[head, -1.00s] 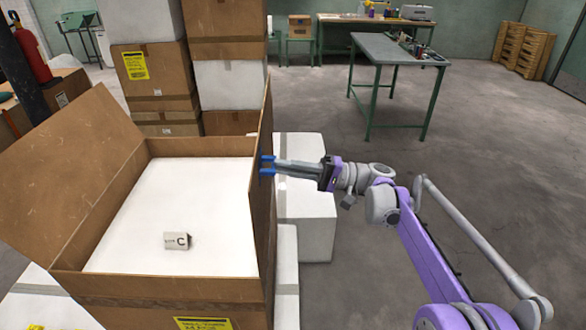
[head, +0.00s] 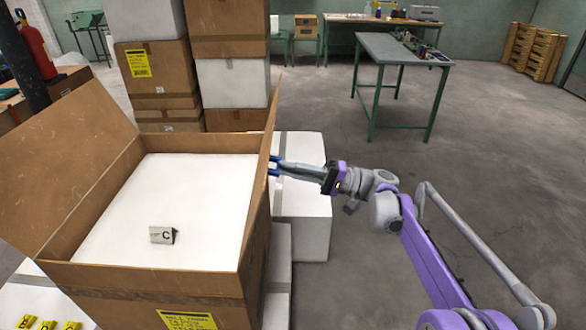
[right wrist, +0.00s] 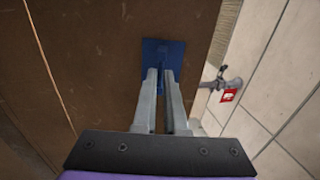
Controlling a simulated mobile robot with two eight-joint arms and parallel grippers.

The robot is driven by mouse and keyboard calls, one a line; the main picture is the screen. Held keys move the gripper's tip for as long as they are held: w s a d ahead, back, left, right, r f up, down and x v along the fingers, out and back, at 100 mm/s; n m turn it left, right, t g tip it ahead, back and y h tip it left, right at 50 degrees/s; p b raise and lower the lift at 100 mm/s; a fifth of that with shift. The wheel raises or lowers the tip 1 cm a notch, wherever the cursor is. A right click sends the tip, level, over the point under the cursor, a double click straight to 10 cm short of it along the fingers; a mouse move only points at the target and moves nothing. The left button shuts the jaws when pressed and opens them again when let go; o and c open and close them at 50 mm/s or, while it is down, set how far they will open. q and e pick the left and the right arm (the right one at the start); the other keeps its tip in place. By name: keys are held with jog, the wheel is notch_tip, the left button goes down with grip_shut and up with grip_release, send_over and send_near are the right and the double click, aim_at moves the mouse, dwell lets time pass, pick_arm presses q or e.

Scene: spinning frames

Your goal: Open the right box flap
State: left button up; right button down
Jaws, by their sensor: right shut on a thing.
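The large cardboard box (head: 130,277) stands at the left of the head view. Its left flap (head: 65,150) leans outward. Its right flap (head: 262,185) stands up from the right side, tilted a little outward to the right. My right gripper (head: 274,165) reaches in from the right and is shut on the right flap near its edge. My left gripper is in neither view.
A white carton (head: 305,215) stands right beside the box, under the gripper. Stacked boxes (head: 230,80) rise behind. A green table (head: 400,48) stands further back; open floor lies at right.

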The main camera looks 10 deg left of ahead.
jog(key=shift+s+a+f, duration=0.2)
jog(key=shift+a+f, duration=0.05)
jog(key=shift+f, duration=0.2)
jog(key=c, duration=1.3)
grip_release()
jog(key=o, duration=0.3)
jog(key=shift+a, duration=0.25)
jog(key=shift+o, duration=0.2)
jog(key=shift+w+d+r, duration=0.1)
jog(key=shift+d, duration=0.1)
jog(key=v, duration=1)
jog(key=shift+d+b, duration=0.35)
jog(key=shift+b, duration=0.1)
jog(key=shift+w, duration=0.1)
